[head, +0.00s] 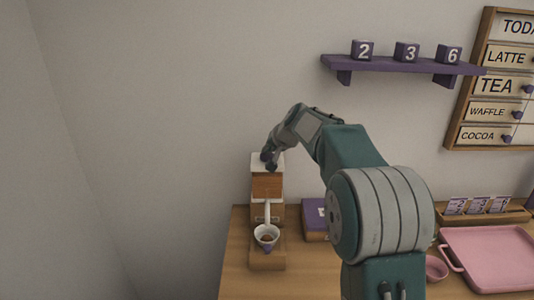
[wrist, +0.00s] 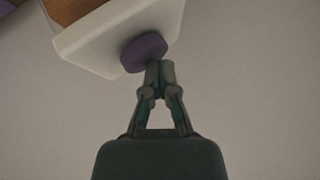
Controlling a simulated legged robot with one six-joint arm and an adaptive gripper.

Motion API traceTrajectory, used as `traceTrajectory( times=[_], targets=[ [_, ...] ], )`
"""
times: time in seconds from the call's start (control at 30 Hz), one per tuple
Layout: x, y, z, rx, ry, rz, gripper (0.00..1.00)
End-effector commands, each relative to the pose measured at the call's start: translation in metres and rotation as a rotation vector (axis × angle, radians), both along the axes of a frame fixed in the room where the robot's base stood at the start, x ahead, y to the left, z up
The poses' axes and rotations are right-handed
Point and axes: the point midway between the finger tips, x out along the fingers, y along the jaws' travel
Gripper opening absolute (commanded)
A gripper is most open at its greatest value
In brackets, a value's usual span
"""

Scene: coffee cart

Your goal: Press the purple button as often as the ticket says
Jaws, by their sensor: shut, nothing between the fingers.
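The coffee machine (head: 267,187) stands at the left end of the counter, with a white top and an orange-brown body. Its purple button (wrist: 145,52) sits on the white top in the wrist view; in the head view my gripper hides it. My gripper (head: 268,160) is shut and empty, pointing down at the machine top. In the wrist view its fingertips (wrist: 160,69) meet the button's edge; I cannot tell whether they touch it or press it. Small tickets (head: 478,205) stand in a wooden holder at right, with numbers too small to read surely.
A white cup (head: 266,234) with brown contents stands at the machine's front. A purple box (head: 316,219) lies beside the machine. A pink tray (head: 492,258) and pink bowl (head: 436,268) are at right. A purple shelf (head: 400,65) holds number blocks; a menu board (head: 490,85) hangs beside it.

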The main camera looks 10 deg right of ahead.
Motion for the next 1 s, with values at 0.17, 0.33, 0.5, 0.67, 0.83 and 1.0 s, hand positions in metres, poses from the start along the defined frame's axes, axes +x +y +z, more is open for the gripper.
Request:
traceTrajectory(
  times=[0.17, 0.33, 0.5, 0.67, 0.83, 1.0],
  targets=[
    [0.0, 0.0, -0.004, 0.001, 0.004, 0.001, 0.0],
    [0.0, 0.0, -0.005, 0.001, 0.005, 0.001, 0.0],
    [0.0, 0.0, -0.005, 0.001, 0.005, 0.001, 0.0],
    [0.0, 0.0, 0.0, 0.001, 0.003, 0.001, 0.0],
    [0.0, 0.001, 0.009, 0.001, 0.003, 0.001, 0.0],
    [0.0, 0.0, 0.018, 0.0, 0.001, 0.001, 0.0]
  ],
)
